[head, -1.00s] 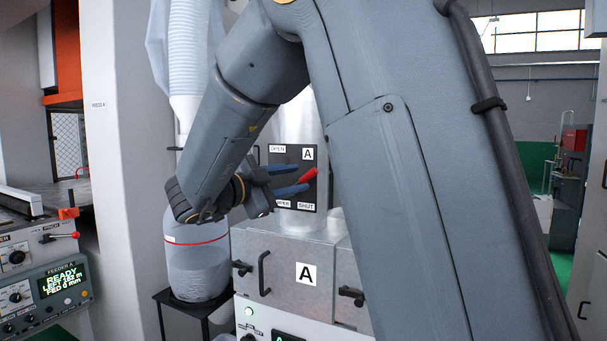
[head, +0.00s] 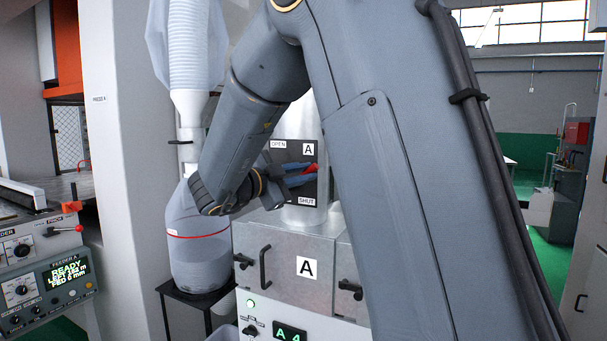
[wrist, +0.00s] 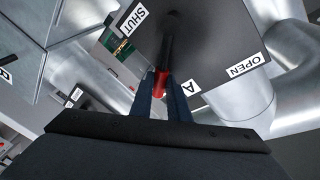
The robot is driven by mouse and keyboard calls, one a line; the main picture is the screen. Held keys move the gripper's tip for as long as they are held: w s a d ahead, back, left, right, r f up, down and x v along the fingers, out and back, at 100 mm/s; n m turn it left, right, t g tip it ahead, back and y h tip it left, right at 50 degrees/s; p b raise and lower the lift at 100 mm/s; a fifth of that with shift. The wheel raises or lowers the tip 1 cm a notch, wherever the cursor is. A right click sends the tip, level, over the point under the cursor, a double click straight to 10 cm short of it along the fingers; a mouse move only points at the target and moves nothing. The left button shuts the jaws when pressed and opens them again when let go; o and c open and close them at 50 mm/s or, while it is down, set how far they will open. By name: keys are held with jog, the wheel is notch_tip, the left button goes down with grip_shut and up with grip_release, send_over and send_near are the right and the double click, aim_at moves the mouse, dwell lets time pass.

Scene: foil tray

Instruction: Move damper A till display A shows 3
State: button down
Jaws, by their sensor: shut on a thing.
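The damper A lever has a red grip (head: 313,167), held between the blue fingers of my gripper (head: 306,173) in front of the dark damper plate (head: 282,190). The plate is labelled OPEN at top, SHUT at bottom, and A. In the wrist view my gripper (wrist: 160,90) is shut on the red grip (wrist: 160,80), and the black lever shaft (wrist: 167,50) runs away from the fingertips across the plate (wrist: 205,45). Display A (head: 289,334), at the bottom edge of the head view, reads A 4.
A metal box marked A (head: 283,262), with handles and knobs on its front, stands below the plate. Feeder A's panel (head: 45,285) is at far left. Round metal ducting (wrist: 245,100) lies beside the plate.

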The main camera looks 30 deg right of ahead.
jog(key=shift+s+d+f+m+b, duration=0.15)
jog(key=shift+s+f+m+b, duration=0.1)
jog(key=shift+f+m+b, duration=0.5)
jog(key=shift+r, duration=0.35)
jog(key=c, duration=1.7)
grip_release()
jog(key=b+v, duration=0.3)
jog(key=v, duration=0.4)
jog(key=shift+s+a+r, duration=0.15)
jog(key=shift+a+r, duration=0.05)
jog(key=shift+a, duration=0.15)
jog(key=shift+y, duration=0.3)
